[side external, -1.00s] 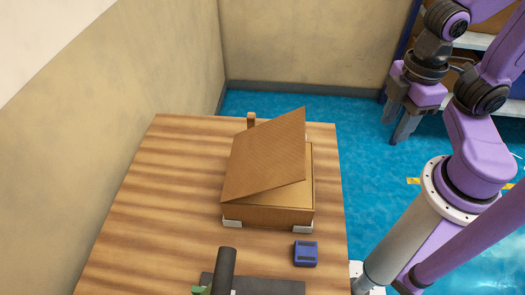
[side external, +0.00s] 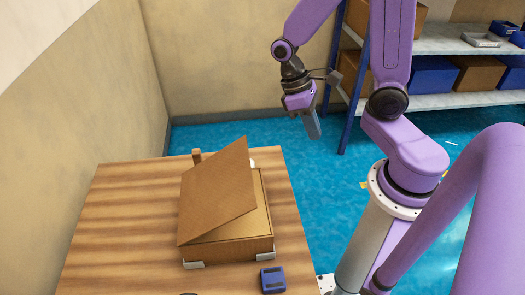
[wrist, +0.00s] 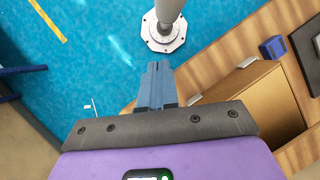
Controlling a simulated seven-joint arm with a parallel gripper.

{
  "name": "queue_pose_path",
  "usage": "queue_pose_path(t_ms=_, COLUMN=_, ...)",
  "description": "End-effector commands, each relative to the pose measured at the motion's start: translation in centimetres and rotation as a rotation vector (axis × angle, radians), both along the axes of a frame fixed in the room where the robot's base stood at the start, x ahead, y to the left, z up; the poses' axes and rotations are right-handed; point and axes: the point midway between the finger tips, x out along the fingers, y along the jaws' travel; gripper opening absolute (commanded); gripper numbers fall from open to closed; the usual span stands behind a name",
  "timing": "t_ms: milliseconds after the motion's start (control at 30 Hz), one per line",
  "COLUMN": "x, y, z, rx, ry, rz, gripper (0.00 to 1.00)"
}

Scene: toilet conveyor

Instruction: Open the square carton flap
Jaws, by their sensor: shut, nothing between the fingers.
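The square carton (side external: 238,246) stands on the wooden table. Its flap (side external: 220,192) is tilted up partway, raised on the right and low on the left, with an open gap showing the inside. In the wrist view the carton (wrist: 270,108) is at the right. My gripper (side external: 313,126) is above the blue floor, right of and beyond the table, apart from the carton. In the wrist view my gripper (wrist: 158,68) points down with its fingers together and nothing between them.
A small blue block (side external: 273,279) lies on the table in front of the carton. A wooden peg (side external: 197,156) stands behind it. Shelves (side external: 450,100) with blue and brown boxes are at the back right. The table's left side (side external: 120,215) is clear.

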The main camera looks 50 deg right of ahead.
Motion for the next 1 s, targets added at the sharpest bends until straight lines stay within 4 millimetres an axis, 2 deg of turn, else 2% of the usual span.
queue_pose_path(t_ms=200, x=0.4, y=-1.5, z=-1.4, rx=-0.006, ry=0.129, rz=-0.218, gripper=0.0)
queue_pose_path(t_ms=500, x=0.1, y=-2.8, z=-3.0, rx=0.028, ry=0.301, rz=-0.507, gripper=0.0)
queue_pose_path(t_ms=1000, x=-1.7, y=-3.0, z=-5.0, rx=0.191, ry=0.573, rz=-0.985, gripper=0.0)
